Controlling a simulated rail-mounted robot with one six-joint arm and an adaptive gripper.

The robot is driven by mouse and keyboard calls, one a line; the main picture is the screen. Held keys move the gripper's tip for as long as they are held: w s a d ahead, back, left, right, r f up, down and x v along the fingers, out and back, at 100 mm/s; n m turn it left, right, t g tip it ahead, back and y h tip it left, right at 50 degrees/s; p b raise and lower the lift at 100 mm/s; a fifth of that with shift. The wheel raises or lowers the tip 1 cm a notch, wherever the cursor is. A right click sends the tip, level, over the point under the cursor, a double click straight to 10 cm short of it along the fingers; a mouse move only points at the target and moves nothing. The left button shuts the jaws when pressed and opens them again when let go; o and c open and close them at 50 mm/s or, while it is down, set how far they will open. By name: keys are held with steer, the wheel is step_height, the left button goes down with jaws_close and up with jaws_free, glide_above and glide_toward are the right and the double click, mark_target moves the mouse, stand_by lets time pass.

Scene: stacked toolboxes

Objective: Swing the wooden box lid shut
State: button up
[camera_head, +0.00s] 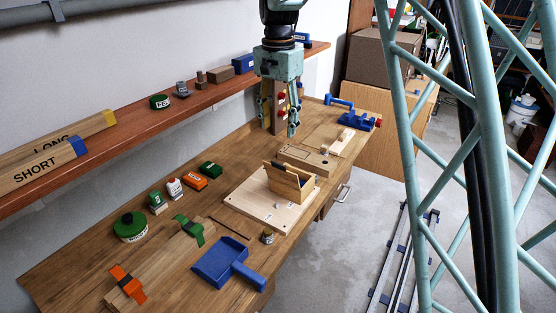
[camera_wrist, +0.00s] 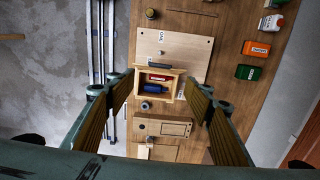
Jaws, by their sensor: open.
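The small wooden box (camera_head: 292,187) sits on a pale wooden board (camera_head: 245,203) on the workbench. In the wrist view the box (camera_wrist: 139,91) is open at the top, with a red item (camera_wrist: 160,78) and a blue item (camera_wrist: 154,88) inside. The lid (camera_head: 271,172) appears raised at one side of the box; in the wrist view it seems nearly edge-on, so its exact angle is hard to tell. My gripper (camera_head: 279,131) points down above the bench, behind the box in the head view, apart from it. Its fingers are spread and empty.
A wooden block with a slot (camera_head: 304,158) lies between the box and a blue vise (camera_head: 358,121). A blue dustpan (camera_head: 221,262), a small tin (camera_head: 268,236) and several coloured containers lie nearer. A shelf (camera_head: 140,142) runs along the wall.

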steer(key=shift+f, duration=0.15)
glide_above(281, 174)
steer(key=s+a, duration=0.1)
steer(key=shift+f, duration=6.7)
steer(key=shift+c, duration=0.8)
steer(key=c, duration=1)
